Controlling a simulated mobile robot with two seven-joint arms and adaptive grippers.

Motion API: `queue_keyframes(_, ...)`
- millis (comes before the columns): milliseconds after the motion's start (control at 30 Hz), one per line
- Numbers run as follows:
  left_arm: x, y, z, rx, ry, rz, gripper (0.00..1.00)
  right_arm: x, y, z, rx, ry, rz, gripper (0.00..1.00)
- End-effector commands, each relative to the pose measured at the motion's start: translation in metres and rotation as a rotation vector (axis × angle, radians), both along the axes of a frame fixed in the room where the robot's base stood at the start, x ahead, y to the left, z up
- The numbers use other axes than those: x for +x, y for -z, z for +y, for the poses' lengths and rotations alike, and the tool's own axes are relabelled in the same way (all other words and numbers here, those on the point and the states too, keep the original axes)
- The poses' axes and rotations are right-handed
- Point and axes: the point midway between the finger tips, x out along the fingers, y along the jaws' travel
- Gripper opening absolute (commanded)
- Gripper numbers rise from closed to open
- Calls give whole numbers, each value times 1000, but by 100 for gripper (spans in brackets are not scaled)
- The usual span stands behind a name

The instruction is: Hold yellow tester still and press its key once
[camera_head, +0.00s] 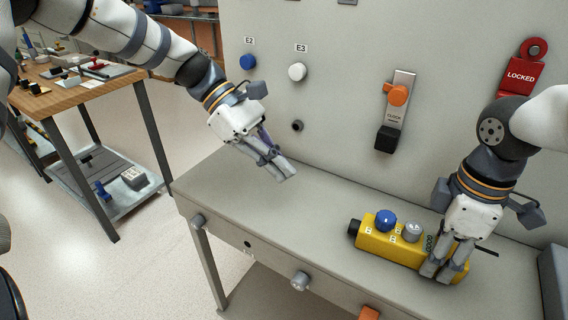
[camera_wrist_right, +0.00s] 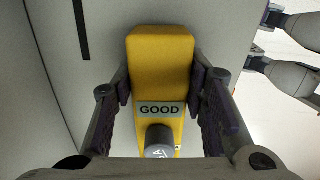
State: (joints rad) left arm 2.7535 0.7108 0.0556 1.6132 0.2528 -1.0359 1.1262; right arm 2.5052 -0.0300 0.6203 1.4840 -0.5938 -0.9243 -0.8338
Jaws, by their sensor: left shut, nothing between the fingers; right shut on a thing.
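The yellow tester (camera_head: 376,242) lies on the grey bench, with a blue round key (camera_head: 386,219), a grey round knob (camera_head: 412,231) and a black end at its left. My right gripper (camera_head: 440,275) is shut on the tester's right end. In the right wrist view the tester (camera_wrist_right: 160,60) sits between both fingers, with a label reading GOOD (camera_wrist_right: 160,109) and a grey knob (camera_wrist_right: 159,140) near the camera. My left gripper (camera_head: 285,172) is shut and empty, above the bench, left of and apart from the tester.
The grey bench (camera_head: 320,205) is clear left of the tester. The upright panel (camera_head: 340,60) behind bears a blue button E2 (camera_head: 248,62), a white button E3 (camera_head: 297,71), an orange-handled latch (camera_head: 397,95) and a red LOCKED tag (camera_head: 520,75). A wooden table (camera_head: 70,98) stands left.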

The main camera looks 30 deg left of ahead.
Motion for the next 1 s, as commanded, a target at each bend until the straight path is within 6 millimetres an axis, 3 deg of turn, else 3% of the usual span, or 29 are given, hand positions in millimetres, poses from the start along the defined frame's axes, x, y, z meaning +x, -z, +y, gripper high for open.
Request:
queue_keyframes(100,0,1,0,0,-1,1,0,0,1,-1,-1,0,2,4)
queue_keyframes(133,0,1,0,0,-1,1,0,0,1,-1,-1,0,2,42)
queue_keyframes(233,0,1,0,0,-1,1,0,0,1,-1,-1,0,1,63)
queue_keyframes(567,0,0,0,0,0,0,0,1,-3,0,0,1,-1,63)
queue_keyframes(667,0,0,0,0,0,0,0,1,-21,0,0,2,-4,63)
queue_keyframes(900,0,0,0,0,0,0,0,1,-86,-1,0,2,-5,63)
queue_keyframes(1000,0,0,0,0,0,0,0,1,-105,0,0,2,-2,63)
